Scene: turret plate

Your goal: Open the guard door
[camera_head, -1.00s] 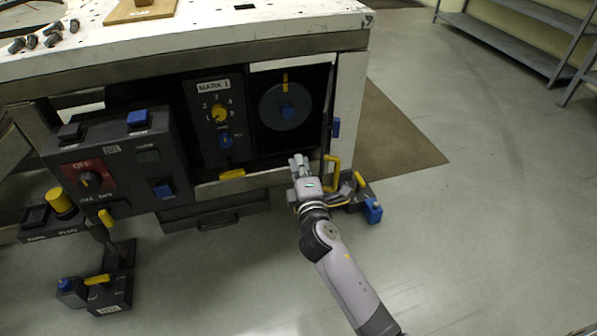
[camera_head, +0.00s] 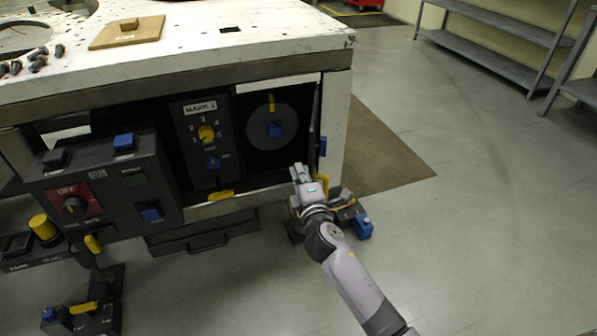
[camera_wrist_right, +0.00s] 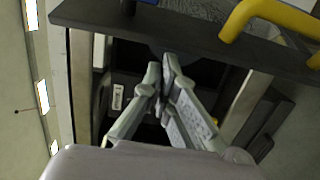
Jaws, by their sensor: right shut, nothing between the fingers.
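The guard door (camera_head: 316,113) shows as a thin, nearly edge-on panel at the right side of the bench's dark recess. It appears to stand out from the opening, though its exact angle is hard to tell. Its yellow handle (camera_head: 322,184) is partly hidden behind my right gripper (camera_head: 299,170). In the right wrist view a dark panel edge with a yellow handle (camera_wrist_right: 268,12) crosses the top. My right gripper's fingers (camera_wrist_right: 161,78) are together and empty, below and left of that handle. They point toward the recess. My left gripper is out of view.
Inside the recess are a round grey dial (camera_head: 272,128) and the MARK 1 knob panel (camera_head: 203,140). A control box (camera_head: 103,187) juts out at left. A blue block (camera_head: 363,227) sits low beside my right wrist. The floor at right is clear up to the grey shelves (camera_head: 490,40).

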